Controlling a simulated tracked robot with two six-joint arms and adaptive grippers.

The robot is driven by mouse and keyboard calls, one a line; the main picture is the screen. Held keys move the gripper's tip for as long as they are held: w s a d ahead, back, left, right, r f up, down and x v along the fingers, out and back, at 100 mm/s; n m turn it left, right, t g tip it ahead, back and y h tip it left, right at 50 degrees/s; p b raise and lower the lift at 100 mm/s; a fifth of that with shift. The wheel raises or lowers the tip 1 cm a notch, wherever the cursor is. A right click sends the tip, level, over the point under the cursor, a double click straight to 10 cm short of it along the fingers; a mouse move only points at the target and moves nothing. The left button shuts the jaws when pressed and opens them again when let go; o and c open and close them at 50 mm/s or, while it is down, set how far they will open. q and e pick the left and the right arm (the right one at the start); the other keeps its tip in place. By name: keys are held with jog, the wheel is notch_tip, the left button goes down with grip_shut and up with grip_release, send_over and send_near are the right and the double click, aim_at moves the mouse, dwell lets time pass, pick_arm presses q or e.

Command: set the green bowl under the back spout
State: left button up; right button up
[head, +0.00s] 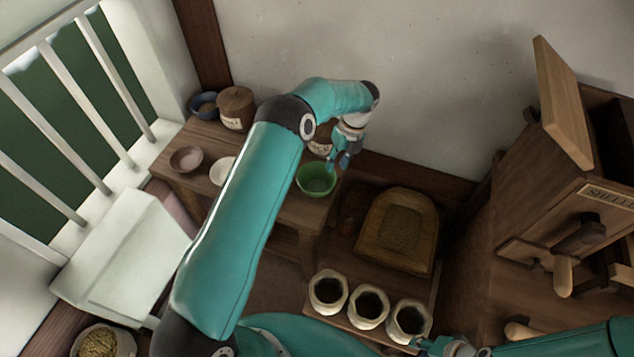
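The green bowl (317,182) stands upright on the wooden table (290,215) at the wall, near its right end. My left gripper (340,165) reaches down at the bowl's right rear rim. I cannot tell whether its fingers touch or grip the rim. A wooden cabinet labelled SHELLED stands at the right, with pale wooden spout-like parts, an upper one (563,277) and a lower one (522,331). I cannot tell for sure which is the back spout. My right gripper (432,345) is low at the bottom edge, beside the sacks, its fingers unclear.
The table also holds a brown bowl (186,159), a white dish (222,171), a blue bowl (204,105) and a labelled wooden tub (236,108). A wooden tray of grain (428,245) and three open sacks (328,291) lie between table and cabinet. A white railing is at the left.

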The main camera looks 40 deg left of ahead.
aim_at(333, 172)
pick_arm(q)
jog(key=p+x, duration=0.1)
jog(key=x, duration=0.3)
jog(key=shift+s+f, duration=0.2)
jog(key=shift+s, duration=0.05)
grip_shut()
